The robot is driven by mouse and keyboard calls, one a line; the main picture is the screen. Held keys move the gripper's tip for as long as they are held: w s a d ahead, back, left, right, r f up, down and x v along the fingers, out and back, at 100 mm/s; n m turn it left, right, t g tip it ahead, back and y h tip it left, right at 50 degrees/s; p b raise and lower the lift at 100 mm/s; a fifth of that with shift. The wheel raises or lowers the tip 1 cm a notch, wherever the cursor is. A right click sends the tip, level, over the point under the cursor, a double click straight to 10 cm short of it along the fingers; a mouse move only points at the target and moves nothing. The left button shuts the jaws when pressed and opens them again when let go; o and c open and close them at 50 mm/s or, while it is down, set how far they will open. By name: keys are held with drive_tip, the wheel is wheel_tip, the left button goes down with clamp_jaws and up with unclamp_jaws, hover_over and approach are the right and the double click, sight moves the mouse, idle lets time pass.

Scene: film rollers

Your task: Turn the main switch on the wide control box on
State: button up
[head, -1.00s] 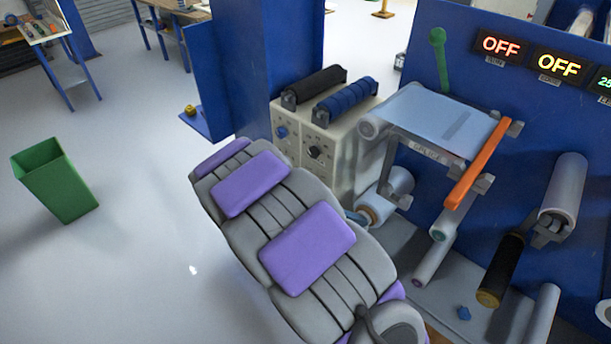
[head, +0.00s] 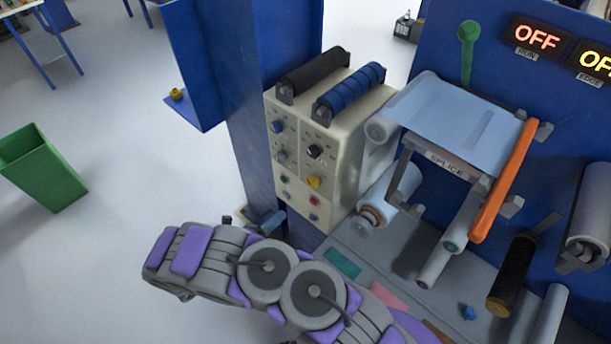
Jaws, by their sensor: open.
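The cream control box (head: 350,125) stands by the blue column, with black and blue rollers on top. A seam divides its front into two panels; which one is the wide box I cannot tell. The right panel has a black knob (head: 315,151), a yellow knob (head: 314,182), and smaller buttons. Labels are too small to read, so the main switch is not certain.
The blue column (head: 245,110) rises left of the box. The splice table (head: 450,120) with its orange bar (head: 504,180) is at right. A green bin (head: 40,170) stands on open floor at left.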

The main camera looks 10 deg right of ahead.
drive_tip(key=b, duration=0.2)
approach(309, 184)
drive_tip(key=x, duration=0.9)
drive_tip(key=shift+w+d+r, duration=0.15)
drive_tip(key=shift+c, duration=0.3)
drive_tip(key=c, duration=1)
